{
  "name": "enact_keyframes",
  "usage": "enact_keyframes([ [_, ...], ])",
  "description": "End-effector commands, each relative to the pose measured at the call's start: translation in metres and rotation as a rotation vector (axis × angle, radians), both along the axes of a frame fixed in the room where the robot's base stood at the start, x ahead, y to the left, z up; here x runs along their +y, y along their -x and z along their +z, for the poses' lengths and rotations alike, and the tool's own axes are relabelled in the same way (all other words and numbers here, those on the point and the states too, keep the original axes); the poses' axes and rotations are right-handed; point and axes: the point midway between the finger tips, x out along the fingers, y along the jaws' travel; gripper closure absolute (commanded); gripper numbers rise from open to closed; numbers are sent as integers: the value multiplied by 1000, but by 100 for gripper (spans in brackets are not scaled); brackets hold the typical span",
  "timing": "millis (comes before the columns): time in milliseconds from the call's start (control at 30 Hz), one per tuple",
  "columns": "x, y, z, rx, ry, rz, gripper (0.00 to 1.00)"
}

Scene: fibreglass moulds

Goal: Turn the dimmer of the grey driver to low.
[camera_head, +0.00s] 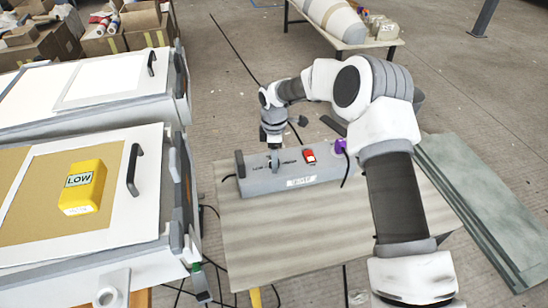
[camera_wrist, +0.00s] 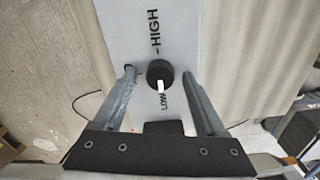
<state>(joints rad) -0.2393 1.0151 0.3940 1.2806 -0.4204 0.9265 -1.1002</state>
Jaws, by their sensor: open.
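The grey driver (camera_head: 292,180) is a long grey box on a beige-topped table. Its dimmer is a round black knob (camera_wrist: 160,72) with a white pointer mark, seen in the wrist view between the printed words HIGH and LOW. The white mark points towards LOW. My gripper (camera_wrist: 158,76) is open, with one finger on each side of the knob and a visible gap to both. In the head view my gripper (camera_head: 274,160) is over the left part of the driver, and it hides the knob there.
The driver also carries a red switch (camera_head: 309,156) and a purple part (camera_head: 340,146) at its right end. A yellow block marked LOW (camera_head: 82,187) lies on a white-framed lid at the left. Black cables hang by the table (camera_head: 270,250), whose front is bare.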

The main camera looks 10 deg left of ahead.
Motion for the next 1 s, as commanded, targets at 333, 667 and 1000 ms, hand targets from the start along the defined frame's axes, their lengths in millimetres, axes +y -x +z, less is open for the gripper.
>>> enact_keyframes([
  [333,0,-1,65,-5,-2,-1,27],
  [667,0,-1,141,-4,-2,0,27],
  [1000,0,0,173,-1,-1,0,27],
])
